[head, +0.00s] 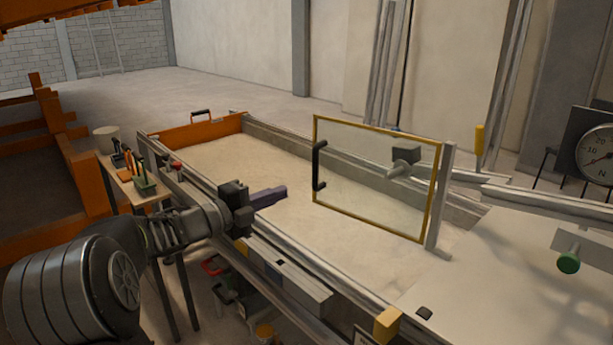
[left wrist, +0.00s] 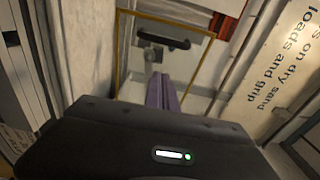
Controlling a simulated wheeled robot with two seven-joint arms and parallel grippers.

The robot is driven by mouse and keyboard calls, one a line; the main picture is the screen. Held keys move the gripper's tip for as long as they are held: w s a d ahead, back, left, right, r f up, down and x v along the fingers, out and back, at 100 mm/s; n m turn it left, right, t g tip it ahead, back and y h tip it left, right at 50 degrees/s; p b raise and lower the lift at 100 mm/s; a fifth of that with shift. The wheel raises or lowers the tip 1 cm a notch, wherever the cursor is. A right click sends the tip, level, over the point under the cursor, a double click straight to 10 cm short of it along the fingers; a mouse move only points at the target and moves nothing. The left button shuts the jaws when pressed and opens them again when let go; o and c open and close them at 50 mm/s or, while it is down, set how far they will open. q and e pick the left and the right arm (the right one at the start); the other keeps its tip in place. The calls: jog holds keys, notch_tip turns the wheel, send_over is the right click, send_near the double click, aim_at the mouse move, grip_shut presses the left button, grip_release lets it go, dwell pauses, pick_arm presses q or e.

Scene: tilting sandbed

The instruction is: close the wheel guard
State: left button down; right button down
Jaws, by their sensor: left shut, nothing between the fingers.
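The wheel guard (head: 350,200) is a clear panel in a yellow frame, upright over the sandbed, with a post along its right edge. Its black handle (head: 319,166) is on the left edge. A grey block with a short shaft (head: 402,162) shows through the panel. In the left wrist view the guard's yellow frame (left wrist: 121,50) and black handle (left wrist: 163,40) lie beyond my fingers. My left gripper (head: 284,191) has purple fingers, shut and empty, left of the handle and apart from it. It also shows in the left wrist view (left wrist: 162,80). My right gripper is not in view.
The long sandbed (head: 215,160) has metal rails and an orange end wall (head: 200,132). A small tool table (head: 128,180) stands at the left. A green knob (head: 569,262) and a dial (head: 597,155) are at the right.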

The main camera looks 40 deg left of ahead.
pick_arm(q)
jog(key=w+p, duration=0.2)
jog(key=w, duration=0.9)
jog(key=shift+w, duration=0.4)
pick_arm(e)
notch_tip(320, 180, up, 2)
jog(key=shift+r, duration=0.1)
pick_arm(q)
jog(key=shift+d, duration=0.1)
